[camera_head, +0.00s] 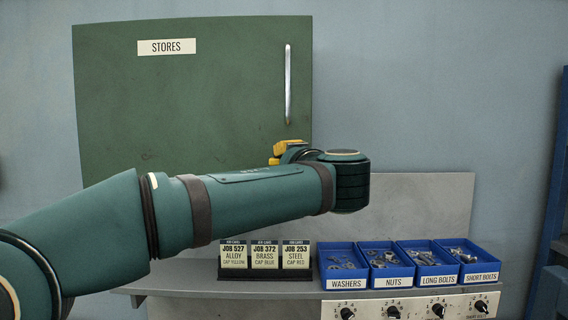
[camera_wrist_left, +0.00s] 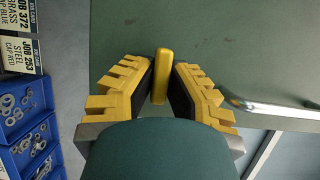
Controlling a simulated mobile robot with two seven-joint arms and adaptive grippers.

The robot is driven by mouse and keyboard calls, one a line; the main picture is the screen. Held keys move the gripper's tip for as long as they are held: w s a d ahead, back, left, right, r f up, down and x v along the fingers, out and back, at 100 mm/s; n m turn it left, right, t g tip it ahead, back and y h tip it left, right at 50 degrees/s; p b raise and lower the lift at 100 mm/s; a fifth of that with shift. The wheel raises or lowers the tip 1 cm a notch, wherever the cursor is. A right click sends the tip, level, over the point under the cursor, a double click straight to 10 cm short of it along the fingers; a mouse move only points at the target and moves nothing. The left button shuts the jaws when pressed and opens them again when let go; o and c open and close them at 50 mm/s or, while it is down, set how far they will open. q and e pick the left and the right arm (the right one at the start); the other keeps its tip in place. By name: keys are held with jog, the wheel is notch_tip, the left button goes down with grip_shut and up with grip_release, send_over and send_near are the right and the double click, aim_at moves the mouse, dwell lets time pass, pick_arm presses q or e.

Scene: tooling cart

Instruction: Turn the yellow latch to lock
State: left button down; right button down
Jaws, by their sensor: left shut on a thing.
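The yellow latch (camera_wrist_left: 162,72) is a narrow bar on the green cabinet door, seen in the left wrist view. It stands between the dark pads of my left gripper (camera_wrist_left: 162,92), and the gripper is shut on it. In the head view yellow parts of my left gripper (camera_head: 288,149) show at the lower right corner of the door, above my wrist. The latch cannot be told apart there, and my arm hides much of that area. The green STORES cabinet (camera_head: 200,95) has its door closed. My right gripper is in neither view.
A silver handle (camera_head: 288,85) stands upright on the door above my gripper. Below, a grey shelf (camera_head: 215,293) holds job cards (camera_head: 264,256) and blue bins (camera_head: 343,268) of small hardware. Dials (camera_head: 394,311) line its front.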

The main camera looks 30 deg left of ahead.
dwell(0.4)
pick_arm(q)
jog(key=c, duration=1)
grip_release()
jog(key=v, duration=1.2)
